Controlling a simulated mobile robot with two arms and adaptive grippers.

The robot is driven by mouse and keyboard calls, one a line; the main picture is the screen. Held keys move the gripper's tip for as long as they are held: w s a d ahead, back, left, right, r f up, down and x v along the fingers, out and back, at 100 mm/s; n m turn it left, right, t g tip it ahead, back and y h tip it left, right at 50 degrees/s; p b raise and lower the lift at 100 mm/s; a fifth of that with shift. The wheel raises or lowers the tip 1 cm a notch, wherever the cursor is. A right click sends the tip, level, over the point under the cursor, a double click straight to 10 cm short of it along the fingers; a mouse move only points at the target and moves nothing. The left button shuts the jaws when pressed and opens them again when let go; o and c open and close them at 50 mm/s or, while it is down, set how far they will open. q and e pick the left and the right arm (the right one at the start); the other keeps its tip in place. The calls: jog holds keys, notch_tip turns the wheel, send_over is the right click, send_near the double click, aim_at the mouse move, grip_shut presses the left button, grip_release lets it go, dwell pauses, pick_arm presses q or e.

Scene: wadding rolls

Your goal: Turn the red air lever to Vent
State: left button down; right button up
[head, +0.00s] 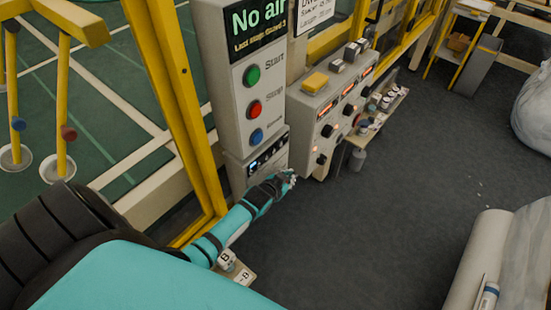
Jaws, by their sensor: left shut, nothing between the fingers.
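My left gripper (291,176) is shut and empty at the end of the teal arm. It is in front of the lower right part of the grey control column (233,130). The column's screen (257,22) reads "No air". A dark panel (266,156) with small light marks is low on the column, just above and left of the gripper. I cannot make out the red air lever or its Vent mark; the gripper and wrist hide part of this area. My right gripper is not in view.
The column has a green (252,75), a red (254,109) and a blue button (257,136). A grey console (310,110) with black knobs is to the right, beside a small shelf (378,118). Yellow frame posts (172,100) are at left. The dark floor (390,215) is open to the right.

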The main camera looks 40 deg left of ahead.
pick_arm(q)
jog(key=s+d+r, duration=0.1)
jog(key=s+r, duration=0.6)
jog(key=r, duration=0.1)
jog(key=shift+s+d+r, duration=0.15)
jog(key=shift+s+r, duration=0.05)
jog(key=shift+r, duration=0.15)
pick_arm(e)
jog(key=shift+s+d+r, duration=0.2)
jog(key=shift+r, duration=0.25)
